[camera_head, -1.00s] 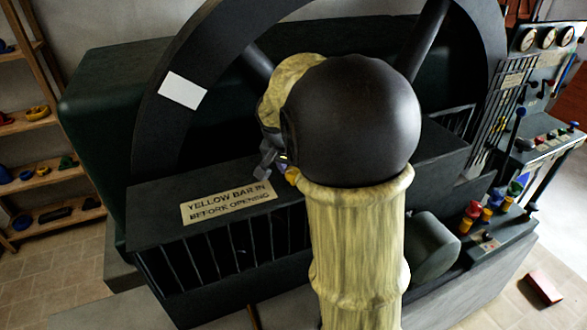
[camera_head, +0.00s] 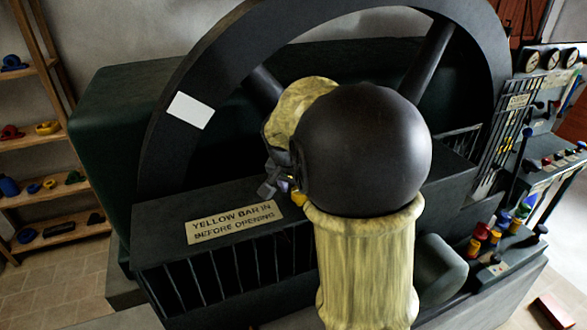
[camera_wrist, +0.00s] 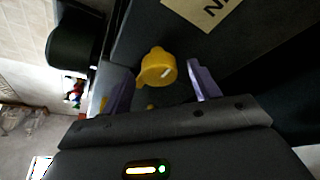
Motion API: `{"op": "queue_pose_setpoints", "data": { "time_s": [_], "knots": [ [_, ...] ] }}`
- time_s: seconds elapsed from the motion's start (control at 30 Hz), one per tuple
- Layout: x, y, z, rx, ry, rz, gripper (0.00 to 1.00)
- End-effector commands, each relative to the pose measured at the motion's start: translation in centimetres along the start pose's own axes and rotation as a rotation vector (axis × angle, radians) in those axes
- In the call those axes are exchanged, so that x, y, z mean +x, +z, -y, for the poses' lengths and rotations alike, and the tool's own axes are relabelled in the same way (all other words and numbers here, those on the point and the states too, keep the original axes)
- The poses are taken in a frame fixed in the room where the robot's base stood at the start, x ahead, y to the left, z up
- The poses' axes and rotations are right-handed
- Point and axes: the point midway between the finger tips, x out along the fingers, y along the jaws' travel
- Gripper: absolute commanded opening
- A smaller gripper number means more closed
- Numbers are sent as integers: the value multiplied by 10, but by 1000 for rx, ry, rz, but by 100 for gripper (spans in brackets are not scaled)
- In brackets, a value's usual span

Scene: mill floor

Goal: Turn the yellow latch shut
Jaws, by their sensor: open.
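The yellow latch (camera_wrist: 157,67) is a round knob with a pale mark on its face and a small tab at its lower left, set on the dark machine housing. My gripper (camera_wrist: 163,88) is open, with one purple finger on each side of the latch's near edge. I cannot tell whether either finger touches it. In the head view my gripper (camera_head: 277,187) is mostly hidden behind my arm, and only a small yellow bit (camera_head: 299,198) shows beside it. The sign (camera_head: 234,222) on the housing reads "YELLOW BAR IN BEFORE OPENING".
A large dark wheel rim (camera_head: 205,85) with a white patch rises behind my arm. A slatted guard (camera_head: 215,275) runs along the housing's front. Control panels with coloured knobs (camera_head: 482,231) stand at right, wooden shelves (camera_head: 35,135) at left. A red block (camera_head: 556,311) lies on the floor.

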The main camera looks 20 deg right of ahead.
Motion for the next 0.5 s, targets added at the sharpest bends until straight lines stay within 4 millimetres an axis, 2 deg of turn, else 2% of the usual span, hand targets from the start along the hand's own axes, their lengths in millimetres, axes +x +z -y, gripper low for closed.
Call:
{"op": "queue_pose_setpoints", "data": {
  "time_s": [0.17, 0.5],
  "knots": [
    [-26, 0, 1, -1, -6, -4, 61],
    [-93, 0, 1, -1, -6, -4, 61]
  ]
}}
